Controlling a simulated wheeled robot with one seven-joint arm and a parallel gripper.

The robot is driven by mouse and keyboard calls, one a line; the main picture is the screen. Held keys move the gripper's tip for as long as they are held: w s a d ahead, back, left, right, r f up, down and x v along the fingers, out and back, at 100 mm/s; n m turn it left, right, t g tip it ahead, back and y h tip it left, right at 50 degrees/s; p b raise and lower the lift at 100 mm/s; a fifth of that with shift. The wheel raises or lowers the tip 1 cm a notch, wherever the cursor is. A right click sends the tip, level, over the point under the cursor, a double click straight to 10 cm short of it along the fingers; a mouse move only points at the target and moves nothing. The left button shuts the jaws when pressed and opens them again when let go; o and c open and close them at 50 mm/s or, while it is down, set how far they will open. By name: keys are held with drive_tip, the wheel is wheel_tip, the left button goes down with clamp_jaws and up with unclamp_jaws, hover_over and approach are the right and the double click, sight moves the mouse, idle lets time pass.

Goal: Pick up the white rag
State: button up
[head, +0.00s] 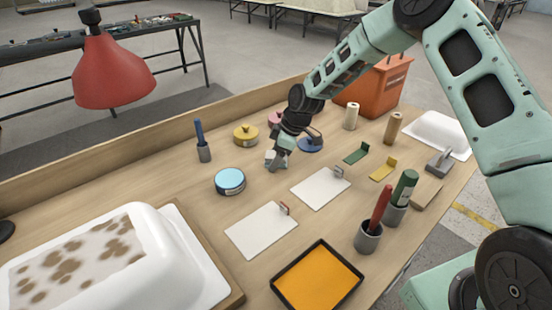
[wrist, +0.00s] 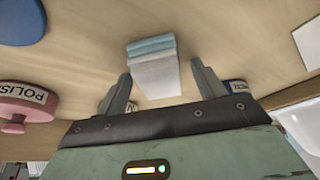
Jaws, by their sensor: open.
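The white rag (wrist: 158,80) looks like a small folded stack with pale blue layers beside its white part. In the wrist view it lies on the wooden bench between and just beyond my fingers. My gripper (wrist: 160,70) is open, with one finger on each side of the rag; I cannot tell whether either finger touches it. In the head view my gripper (head: 277,161) is low over the middle of the bench and hides most of the rag.
A light blue tin (head: 230,181), a yellow tin (head: 245,135) and a blue brush in a cup (head: 203,142) stand left of my gripper. A pink tin (wrist: 24,104) and dark blue tin (head: 311,145) are close behind. White sheets (head: 320,188) lie in front.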

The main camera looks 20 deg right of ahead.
drive_tip(key=c, duration=1.1)
drive_tip(key=shift+r, duration=0.1)
drive_tip(key=shift+c, duration=0.2)
wheel_tip(320, 180, up, 10)
drive_tip(key=shift+f+b, duration=0.1)
drive_tip(key=shift+b, duration=0.5)
drive_tip(key=o, duration=0.3)
drive_tip(key=shift+c, duration=0.6)
